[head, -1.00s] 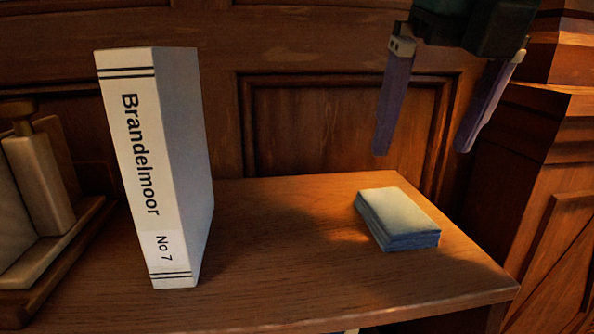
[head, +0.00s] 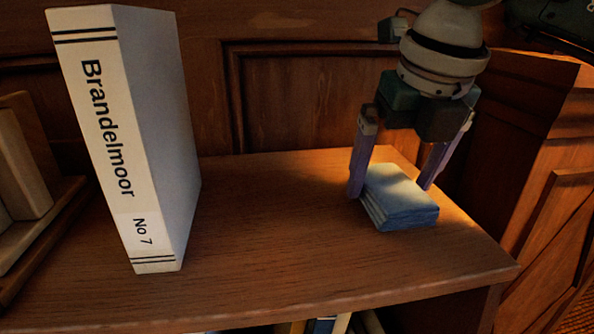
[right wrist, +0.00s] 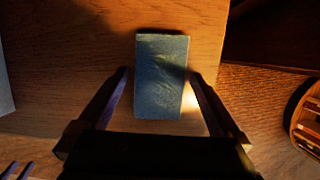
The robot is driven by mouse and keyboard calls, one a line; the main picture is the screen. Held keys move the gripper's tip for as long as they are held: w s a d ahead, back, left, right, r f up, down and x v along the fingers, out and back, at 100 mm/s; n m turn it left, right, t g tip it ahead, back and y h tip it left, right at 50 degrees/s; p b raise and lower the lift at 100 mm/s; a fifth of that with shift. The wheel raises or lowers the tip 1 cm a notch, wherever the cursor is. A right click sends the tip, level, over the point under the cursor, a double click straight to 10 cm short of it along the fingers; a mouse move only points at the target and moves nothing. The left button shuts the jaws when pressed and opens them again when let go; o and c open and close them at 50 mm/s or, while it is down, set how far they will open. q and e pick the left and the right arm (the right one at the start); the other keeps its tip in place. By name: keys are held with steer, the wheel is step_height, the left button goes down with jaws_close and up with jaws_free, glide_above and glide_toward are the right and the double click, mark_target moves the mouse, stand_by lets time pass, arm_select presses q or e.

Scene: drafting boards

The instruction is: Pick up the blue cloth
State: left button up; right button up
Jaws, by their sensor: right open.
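The blue cloth (head: 402,197) is a folded stack lying flat near the right end of the wooden shelf top. In the right wrist view the cloth (right wrist: 161,77) lies between and ahead of the fingers. My right gripper (head: 392,186) is open, pointing down, with one purple finger on each side of the cloth. In the right wrist view its fingers (right wrist: 160,74) stand apart, with a gap between the cloth and the left finger. I cannot tell if the right finger touches it. My left gripper is not seen in the head view.
A tall white binder (head: 115,150) labelled "Brandelmoor No 7" stands to the left on the shelf top (head: 285,240). A wooden rack (head: 45,220) is at the far left. Panelled wood rises behind. The shelf between binder and cloth is clear.

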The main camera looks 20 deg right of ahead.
mark_target(393, 186)
steer(key=c, duration=1.2)
step_height(393, 186, up, 10)
steer(key=shift+r, duration=0.1)
steer(key=shift+c, duration=0.3)
steer(key=o, duration=0.9)
steer(key=shift+c, duration=0.2)
steer(key=c, duration=0.6)
